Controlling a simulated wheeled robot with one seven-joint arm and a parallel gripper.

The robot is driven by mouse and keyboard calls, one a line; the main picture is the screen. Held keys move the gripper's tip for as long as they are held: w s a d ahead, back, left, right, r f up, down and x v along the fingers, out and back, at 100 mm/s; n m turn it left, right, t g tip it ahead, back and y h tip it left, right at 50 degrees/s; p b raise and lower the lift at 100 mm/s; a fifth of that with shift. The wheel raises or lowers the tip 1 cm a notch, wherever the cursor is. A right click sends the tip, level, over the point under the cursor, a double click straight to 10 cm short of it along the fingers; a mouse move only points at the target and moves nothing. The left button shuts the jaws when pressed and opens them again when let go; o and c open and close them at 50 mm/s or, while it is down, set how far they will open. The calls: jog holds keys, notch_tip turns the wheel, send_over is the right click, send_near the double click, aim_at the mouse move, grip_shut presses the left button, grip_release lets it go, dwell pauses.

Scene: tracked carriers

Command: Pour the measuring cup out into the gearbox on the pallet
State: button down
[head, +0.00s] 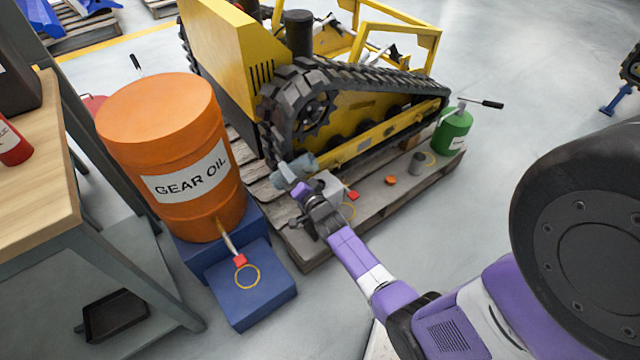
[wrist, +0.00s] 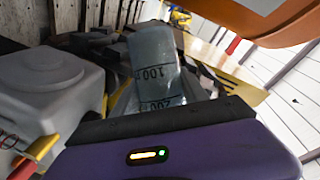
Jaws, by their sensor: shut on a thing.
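The measuring cup (head: 292,171) is a grey-blue, see-through vessel held above the pallet (head: 310,255). In the head view it looks tilted well over to one side. The wrist view shows its side (wrist: 152,62) with black marks, one reading 100. My gripper (head: 301,190) is shut on the cup; in the wrist view its dark jaws (wrist: 160,120) cross the cup's near part. The gearbox (head: 330,184), a light grey housing, sits on the pallet just right of my gripper, partly hidden by it. In the wrist view the gearbox (wrist: 45,85) is left of the cup. I cannot see any liquid.
An orange gear oil drum (head: 165,145) stands left on a blue stand (head: 250,290). A green can (head: 453,130) stands at the pallet's right end. A workbench (head: 40,160) is at far left.

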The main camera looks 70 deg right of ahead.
jog(key=shift+w+f+m+t+b, duration=0.1)
jog(key=shift+f+m+t+b, duration=0.2)
jog(key=shift+m+b, duration=0.4)
jog(key=shift+r+m+t+h+b, duration=0.3)
jog(key=shift+r+m+b, duration=0.2)
jog(key=shift+m, duration=0.2)
dwell(2.7)
jog(key=shift+f+m+b, duration=0.1)
jog(key=shift+m+b, duration=0.35)
jog(key=shift+m, duration=0.25)
dwell(3.2)
